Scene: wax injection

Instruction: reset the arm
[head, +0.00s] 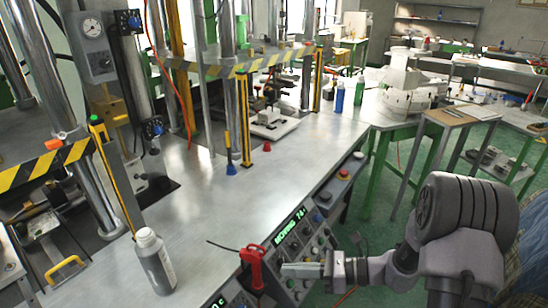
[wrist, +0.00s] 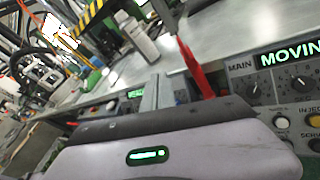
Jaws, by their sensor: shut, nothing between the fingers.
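My arm enters the head view at the lower right, bent and reaching left. My gripper (head: 284,270) is shut and empty, in front of the control panel (head: 318,228) at the bench's front edge. Its tips are close to the right of a red-handled tool (head: 255,268) at the panel; I cannot tell whether they touch. The wrist view shows the grey fingers (wrist: 152,97) together, with the red tool (wrist: 193,68) just right of them.
A grey bottle (head: 153,258) stands on the metal bench (head: 200,205). Steel columns and striped guard bars rise behind it. The panel has knobs, buttons and a lit green display. A side table with white equipment (head: 405,95) stands at the back right. Some green floor is open.

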